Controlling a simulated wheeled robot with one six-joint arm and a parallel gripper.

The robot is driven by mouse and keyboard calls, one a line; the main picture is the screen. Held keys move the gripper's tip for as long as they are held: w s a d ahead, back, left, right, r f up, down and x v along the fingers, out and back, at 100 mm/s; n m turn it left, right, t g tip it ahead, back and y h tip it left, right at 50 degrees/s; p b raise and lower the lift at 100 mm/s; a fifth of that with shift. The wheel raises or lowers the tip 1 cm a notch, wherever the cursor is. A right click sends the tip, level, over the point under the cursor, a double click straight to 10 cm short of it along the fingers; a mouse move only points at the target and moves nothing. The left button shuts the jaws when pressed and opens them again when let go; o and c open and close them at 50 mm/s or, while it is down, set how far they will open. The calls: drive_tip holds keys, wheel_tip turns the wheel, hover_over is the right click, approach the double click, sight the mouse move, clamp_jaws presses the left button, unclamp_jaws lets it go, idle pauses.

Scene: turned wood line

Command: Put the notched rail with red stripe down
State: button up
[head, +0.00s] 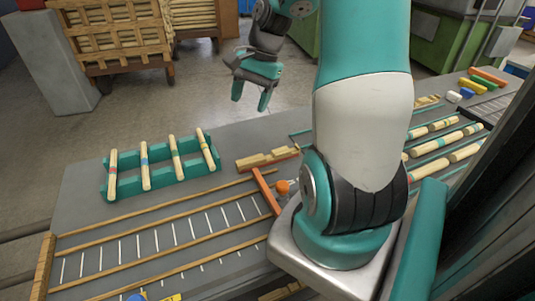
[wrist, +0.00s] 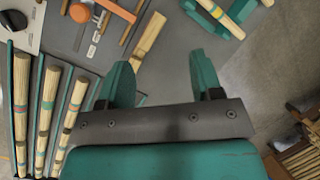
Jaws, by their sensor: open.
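The notched rail (head: 262,161) is a pale wooden bar with step-like notches and a red-orange edge. It lies on the grey table just behind the red crossbar, partly near my arm in the head view. A pale wooden piece in the wrist view (wrist: 149,37) appears to be the same rail; its stripe is not clear there. My gripper (head: 251,98) is open and empty, raised beyond the table's far edge in the head view. Its two teal fingers (wrist: 160,72) stand apart with nothing between them in the wrist view.
A teal rack (head: 160,183) holds several striped spindles at the left. More striped spindles (head: 443,142) lie at the right. A slatted wooden lane (head: 150,247) with a red crossbar (head: 265,191) fills the front. Coloured blocks (head: 473,87) sit far right. Crates (head: 115,45) stand beyond the table.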

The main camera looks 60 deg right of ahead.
drive_tip(key=s+d+f+m, duration=0.3)
drive_tip(key=s+d+m, duration=0.5)
drive_tip(key=d, duration=0.5)
drive_tip(key=m+t+p, duration=0.1)
drive_tip(key=p, duration=0.1)
hover_over(279, 151)
drive_tip(key=s+d, duration=0.2)
wheel_tip(279, 151, down, 11)
drive_tip(key=shift+d, duration=0.1)
drive_tip(key=shift+w+p+x, duration=0.15)
drive_tip(key=shift+p+x, duration=0.05)
drive_tip(key=shift+x, duration=1.25)
drive_tip(key=shift+w+p+x, duration=0.1)
drive_tip(key=shift+p+x, duration=0.05)
drive_tip(key=shift+x, duration=1.3)
drive_tip(key=shift+r, duration=0.15)
clamp_jaws()
drive_tip(key=shift+r, duration=0.1)
